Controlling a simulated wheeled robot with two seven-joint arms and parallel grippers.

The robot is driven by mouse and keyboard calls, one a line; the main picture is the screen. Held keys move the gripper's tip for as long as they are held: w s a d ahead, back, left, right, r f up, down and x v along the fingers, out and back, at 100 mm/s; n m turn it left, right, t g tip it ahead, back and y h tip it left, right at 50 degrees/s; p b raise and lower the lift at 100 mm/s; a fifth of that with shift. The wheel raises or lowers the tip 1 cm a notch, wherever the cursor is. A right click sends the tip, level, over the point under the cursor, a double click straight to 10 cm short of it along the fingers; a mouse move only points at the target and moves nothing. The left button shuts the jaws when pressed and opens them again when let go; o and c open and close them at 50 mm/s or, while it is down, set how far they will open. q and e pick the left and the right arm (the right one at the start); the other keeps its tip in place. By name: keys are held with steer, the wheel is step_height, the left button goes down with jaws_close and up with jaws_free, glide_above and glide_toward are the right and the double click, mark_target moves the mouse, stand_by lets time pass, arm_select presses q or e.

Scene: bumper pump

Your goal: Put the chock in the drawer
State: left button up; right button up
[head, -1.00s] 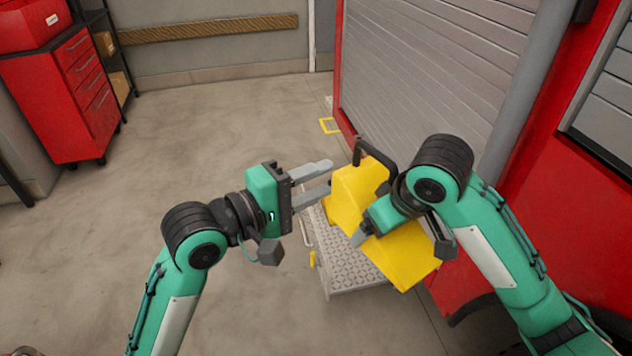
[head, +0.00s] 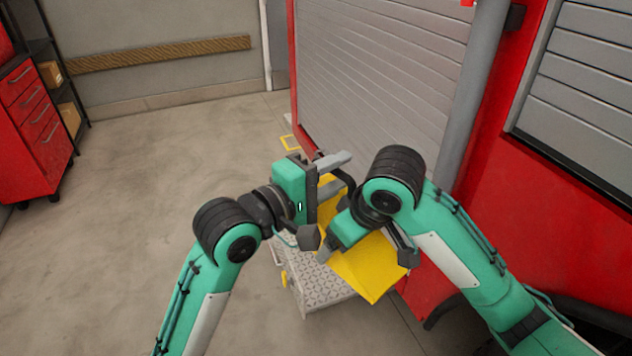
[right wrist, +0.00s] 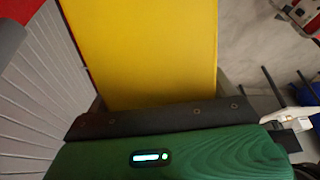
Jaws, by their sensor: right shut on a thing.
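The yellow chock (head: 368,268) with a dark handle is held tilted above a grey tread-plate surface. My right gripper (head: 326,252) is shut on the chock; its fingers are partly hidden. The chock's yellow face (right wrist: 145,50) fills the upper middle of the right wrist view. My left gripper (head: 345,171) is open, its fingers beside the handle at the chock's upper end. I cannot tell whether they touch it. A red cabinet (head: 36,130) with several shut drawers stands at the far left.
The tread-plate surface (head: 322,288) with a yellow latch lies low beside the red vehicle (head: 545,215). A grey roller shutter (head: 385,85) rises behind the arms. A dark shelf with boxes stands by the cabinet. The floor at left is clear.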

arm_select(q)
steer(key=shift+w+d, duration=0.15)
steer(key=shift+d, duration=0.1)
arm_select(e)
steer(key=shift+r, duration=0.1)
arm_select(q)
jaws_close()
steer(key=shift+f, duration=0.1)
steer(key=shift+f, duration=0.3)
arm_select(e)
steer(key=shift+r, duration=0.2)
stand_by(0.6)
arm_select(q)
steer(key=shift+r, duration=0.15)
arm_select(e)
steer(key=o, duration=1.6)
steer(key=shift+o, duration=0.8)
arm_select(q)
steer(key=shift+r, duration=0.2)
arm_select(e)
steer(key=shift+f, duration=0.15)
arm_select(q)
steer(key=shift+r, duration=0.1)
